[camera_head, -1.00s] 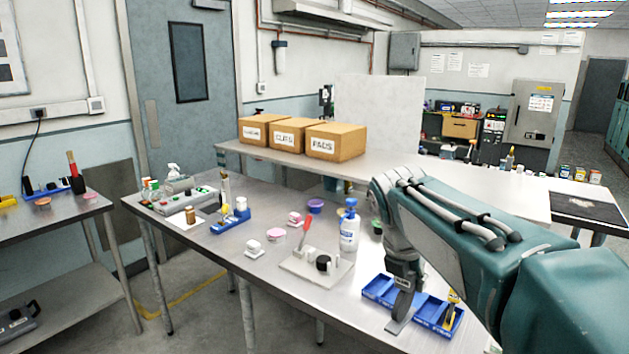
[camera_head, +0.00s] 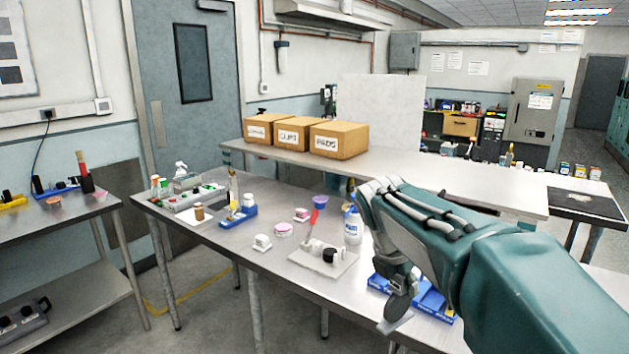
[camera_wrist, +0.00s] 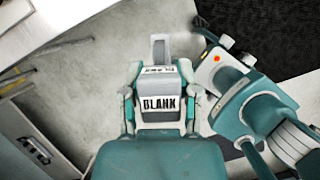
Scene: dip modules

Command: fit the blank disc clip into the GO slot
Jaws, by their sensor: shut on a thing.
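My gripper (camera_wrist: 160,85) is shut on the blank disc clip (camera_wrist: 161,104), a grey piece with a white label reading BLANK in the wrist view. In the head view the gripper (camera_head: 397,308) hangs at the table's front edge, with a flat grey piece (camera_head: 395,324) at its lower end. A blue tray (camera_head: 378,284) with compartments lies just behind it, partly hidden by my arm. I cannot make out a GO label or tell which opening is the GO slot.
A blue holder (camera_head: 238,217) and several small parts sit farther left. Boxes (camera_head: 338,140) stand on the rear bench. Floor is clear in front.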

